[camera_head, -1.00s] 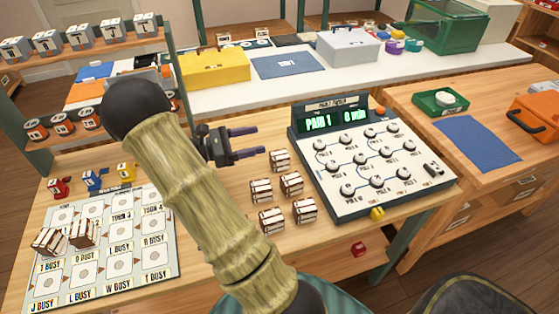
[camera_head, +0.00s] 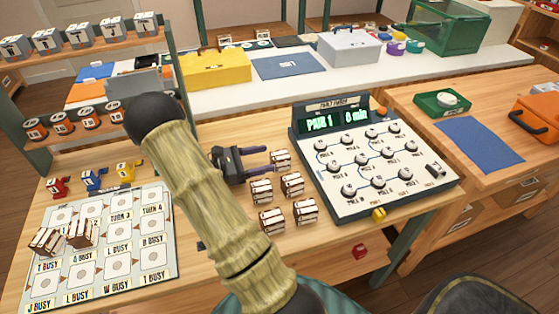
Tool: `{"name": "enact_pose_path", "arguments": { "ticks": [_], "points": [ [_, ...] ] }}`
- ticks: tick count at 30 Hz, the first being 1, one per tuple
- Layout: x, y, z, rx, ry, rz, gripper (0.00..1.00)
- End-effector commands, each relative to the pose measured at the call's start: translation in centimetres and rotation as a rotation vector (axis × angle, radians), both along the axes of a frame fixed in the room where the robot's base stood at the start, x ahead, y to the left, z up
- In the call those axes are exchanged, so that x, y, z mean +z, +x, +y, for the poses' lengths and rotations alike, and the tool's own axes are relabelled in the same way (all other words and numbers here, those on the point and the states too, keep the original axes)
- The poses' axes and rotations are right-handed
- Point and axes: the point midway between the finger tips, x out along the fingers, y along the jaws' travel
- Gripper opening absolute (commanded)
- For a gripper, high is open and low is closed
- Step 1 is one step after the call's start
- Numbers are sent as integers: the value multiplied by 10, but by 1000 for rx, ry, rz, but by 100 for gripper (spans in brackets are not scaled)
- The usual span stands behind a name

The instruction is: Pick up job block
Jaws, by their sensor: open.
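Several small white-and-brown job blocks stand on the wooden table between the card board and the dial panel. The far one (camera_head: 281,160) is closest to my gripper; others are the middle-left block (camera_head: 261,190), the middle-right block (camera_head: 292,185), the front-left block (camera_head: 272,220) and the front-right block (camera_head: 306,210). My gripper (camera_head: 268,160) is open, its two dark fingers pointing right. The fingertips are beside the left side of the far block; I cannot tell whether they touch it or hover above the table. No block is clearly between the fingers.
The dial panel (camera_head: 370,165) with a green display stands close on the right. A board of marked squares (camera_head: 100,245) lies on the left, with two blocks (camera_head: 80,234) on it. Red, blue and yellow pieces (camera_head: 93,180) stand behind it. A red piece (camera_head: 360,252) shows below the table's front edge.

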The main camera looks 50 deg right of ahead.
Motion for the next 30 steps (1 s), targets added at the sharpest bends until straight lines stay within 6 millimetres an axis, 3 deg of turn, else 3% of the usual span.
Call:
{"name": "enact_pose_path", "arguments": {
  "ticks": [12,29,30],
  "points": [
    [1,-26,-44,-10,-1,0,65],
    [1,-26,-44,-3,-1,0,65],
    [1,-26,-44,-3,-1,0,62]
  ]
}}
